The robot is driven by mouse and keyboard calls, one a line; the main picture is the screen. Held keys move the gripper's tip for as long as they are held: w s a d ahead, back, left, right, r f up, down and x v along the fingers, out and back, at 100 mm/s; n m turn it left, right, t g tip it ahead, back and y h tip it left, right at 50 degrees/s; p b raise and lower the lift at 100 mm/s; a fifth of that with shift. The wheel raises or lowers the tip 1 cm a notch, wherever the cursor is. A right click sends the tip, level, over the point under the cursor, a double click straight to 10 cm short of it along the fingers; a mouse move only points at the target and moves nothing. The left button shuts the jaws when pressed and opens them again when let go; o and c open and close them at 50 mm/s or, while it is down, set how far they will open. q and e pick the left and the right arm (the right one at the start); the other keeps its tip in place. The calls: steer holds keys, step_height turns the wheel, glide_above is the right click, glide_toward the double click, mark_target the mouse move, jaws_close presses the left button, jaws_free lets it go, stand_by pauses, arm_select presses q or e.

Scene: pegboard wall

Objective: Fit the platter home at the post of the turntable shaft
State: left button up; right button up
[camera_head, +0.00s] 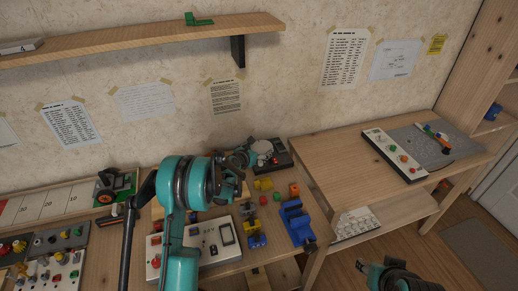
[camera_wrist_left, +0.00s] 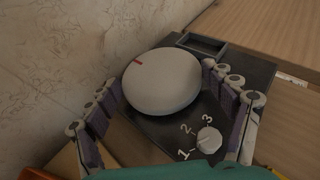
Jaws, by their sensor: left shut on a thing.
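The platter (camera_wrist_left: 162,82) is a round, pale grey disc with a red mark near its rim. In the left wrist view it lies over the dark turntable base (camera_wrist_left: 255,75), which has a white knob marked 1, 2, 3. The platter hides the shaft and post, so I cannot tell whether it is seated. My left gripper (camera_wrist_left: 160,78) is shut on the platter, one finger on each side of its rim. In the head view the platter (camera_head: 262,147) and base (camera_head: 284,160) show at the bench's back, beside my left gripper (camera_head: 250,155). My right gripper (camera_head: 372,268) is low right, its jaws unclear.
A blue vise (camera_head: 297,222), small coloured parts and a white control panel (camera_head: 212,240) stand on the bench in front of the turntable. The wall is close behind it. A second table (camera_head: 345,148) at right has a bare left part.

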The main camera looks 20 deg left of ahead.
mark_target(259, 150)
stand_by(0.3)
arm_select(q)
steer(key=o, duration=1.1)
steer(key=shift+c, duration=0.2)
steer(key=shift+r+p, duration=2)
steer(key=shift+r, duration=1.5)
